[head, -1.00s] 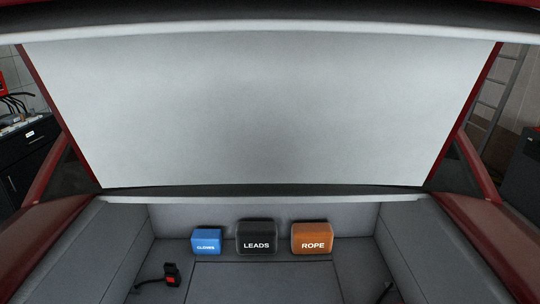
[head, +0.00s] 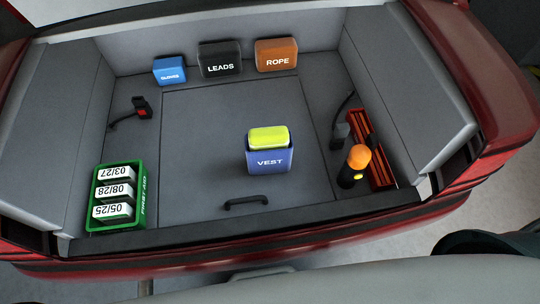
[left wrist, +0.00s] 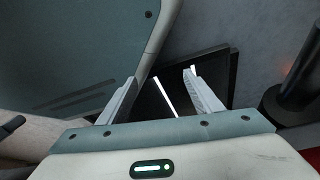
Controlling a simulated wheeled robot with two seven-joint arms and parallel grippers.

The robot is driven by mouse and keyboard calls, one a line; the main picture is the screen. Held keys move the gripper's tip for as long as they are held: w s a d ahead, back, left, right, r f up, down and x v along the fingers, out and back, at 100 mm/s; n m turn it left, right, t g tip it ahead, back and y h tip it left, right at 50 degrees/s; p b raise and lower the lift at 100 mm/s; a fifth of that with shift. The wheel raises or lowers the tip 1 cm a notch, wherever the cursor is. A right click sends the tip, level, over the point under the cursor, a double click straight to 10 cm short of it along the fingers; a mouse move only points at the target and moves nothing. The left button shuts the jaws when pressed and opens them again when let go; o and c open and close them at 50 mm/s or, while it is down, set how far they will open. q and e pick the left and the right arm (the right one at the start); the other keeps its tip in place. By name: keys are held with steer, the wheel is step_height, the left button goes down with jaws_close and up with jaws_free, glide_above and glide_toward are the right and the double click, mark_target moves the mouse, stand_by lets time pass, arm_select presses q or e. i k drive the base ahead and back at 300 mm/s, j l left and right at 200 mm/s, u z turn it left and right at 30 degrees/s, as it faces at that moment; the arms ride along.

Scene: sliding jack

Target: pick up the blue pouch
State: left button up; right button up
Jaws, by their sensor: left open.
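The blue pouch (head: 169,70) stands upright at the back left of the car boot in the head view, with small white lettering that is hard to read. It is beside the black LEADS pouch (head: 220,60), and the orange ROPE pouch (head: 276,55) stands further right. My left gripper (left wrist: 160,76) shows only in the left wrist view, open, with nothing held between its fingers. The blue pouch is not in that view. My right gripper is in neither view.
A blue VEST box (head: 270,159) with a yellow-green item stands on the boot floor (head: 205,140), behind a black handle (head: 246,202). A green first-aid tray (head: 93,222) is front left. An orange-topped torch (head: 358,158) and a red rack (head: 383,172) are at right.

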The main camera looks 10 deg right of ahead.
mark_target(278, 161)
steer(key=k+l, duration=0.1)
steer(key=l, duration=0.3)
steer(key=k+l, duration=0.1)
steer(key=l, duration=0.3)
steer(key=k+l, duration=0.15)
steer(key=l, duration=0.25)
steer(key=i+u, duration=0.05)
